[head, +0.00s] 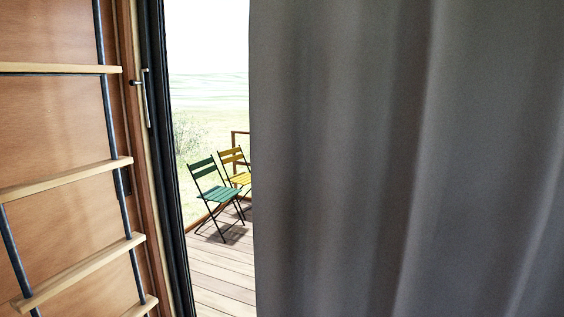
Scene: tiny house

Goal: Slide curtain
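A grey curtain (400,160) hangs in soft vertical folds and fills the right half and more of the head view. Its left edge hangs straight down, a little left of the middle of the picture. Between that edge and the door frame on the left is an open strip showing the outside. The curtain's top and bottom are out of view. Neither of my grippers shows in the head view.
A ladder with wooden rungs (78,184) and dark rails stands at the left against a wooden wall (60,120). A door handle (142,97) is on the frame. Outside, a green chair (218,192) and a yellow chair (236,165) stand on a wooden deck (222,278).

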